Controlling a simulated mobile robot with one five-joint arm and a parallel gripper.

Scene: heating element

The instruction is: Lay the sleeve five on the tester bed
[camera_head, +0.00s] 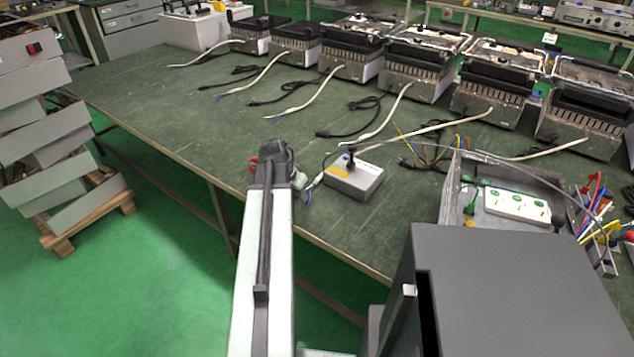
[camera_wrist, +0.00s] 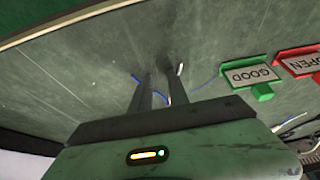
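My gripper (camera_head: 271,160) is over the front edge of the green bench, left of the grey tester box (camera_head: 353,178). In the wrist view its two dark fingers (camera_wrist: 155,88) stand a little apart over the bench top. Thin blue and white wire ends (camera_wrist: 181,69) show beside and between them; I cannot tell whether they touch the fingers. Several cream sleeved leads (camera_head: 391,118) run from the grills onto the bench. No number is readable, so I cannot tell which is sleeve five. In the wrist view, a green GOOD sign (camera_wrist: 250,75) and a red OPEN sign (camera_wrist: 298,62) are at the right.
Several grills (camera_head: 417,62) stand in a row along the back, with black cords before them. An open metal box with a white socket strip (camera_head: 515,205) and coloured leads (camera_head: 597,205) are at the right. Stacked grey panels (camera_head: 50,130) stand left. The bench's left part is clear.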

